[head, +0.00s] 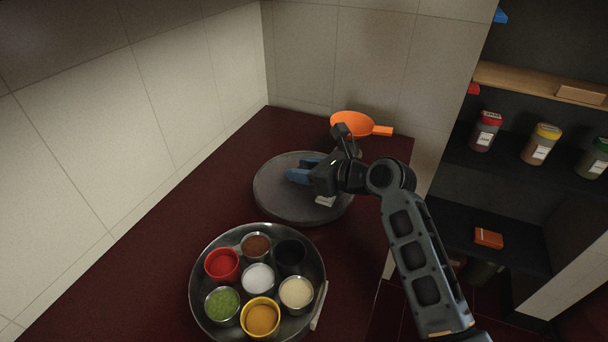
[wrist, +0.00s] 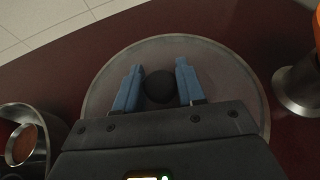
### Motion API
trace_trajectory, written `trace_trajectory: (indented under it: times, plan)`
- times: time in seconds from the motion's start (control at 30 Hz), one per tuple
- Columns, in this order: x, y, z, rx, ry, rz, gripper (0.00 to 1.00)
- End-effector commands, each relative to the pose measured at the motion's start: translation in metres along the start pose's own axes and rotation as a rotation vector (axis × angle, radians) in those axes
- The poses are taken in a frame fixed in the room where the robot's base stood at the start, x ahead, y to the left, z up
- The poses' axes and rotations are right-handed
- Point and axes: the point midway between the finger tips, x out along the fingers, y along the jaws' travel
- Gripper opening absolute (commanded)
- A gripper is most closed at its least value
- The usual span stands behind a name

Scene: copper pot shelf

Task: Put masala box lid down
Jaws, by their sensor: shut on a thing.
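The masala box lid (head: 272,200) is a round grey disc with a dark knob, over the dark red counter behind the masala box. My gripper (head: 300,173) is shut on the lid's knob, its blue fingers on either side of it. In the wrist view the lid (wrist: 232,80) lies flat below the fingers (wrist: 159,74), with the knob (wrist: 159,87) between them. I cannot tell whether the lid touches the counter. The masala box (head: 203,262) stands uncovered in front, a round steel tray with several cups of coloured spices.
An orange pan (head: 352,123) with a handle is behind the lid, near the wall. A pale strip (head: 320,305) lies by the box's right side. Shelves with spice jars (head: 485,132) are at the right. Tiled walls bound the counter (head: 130,255) at left and back.

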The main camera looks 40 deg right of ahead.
Motion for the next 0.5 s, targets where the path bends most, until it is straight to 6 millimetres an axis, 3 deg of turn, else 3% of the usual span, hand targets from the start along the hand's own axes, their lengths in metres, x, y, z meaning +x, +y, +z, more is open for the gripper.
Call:
trace_trajectory:
  times: [0.1, 0.47, 0.5]
  plan:
    - [0.0051, -0.0001, -0.0134, 0.001, 0.001, -0.001, 0.04]
    - [0.0061, -0.0001, -0.0154, 0.001, 0.000, -0.001, 0.04]
    - [0.0062, -0.0001, -0.0157, 0.000, 0.000, -0.001, 0.42]
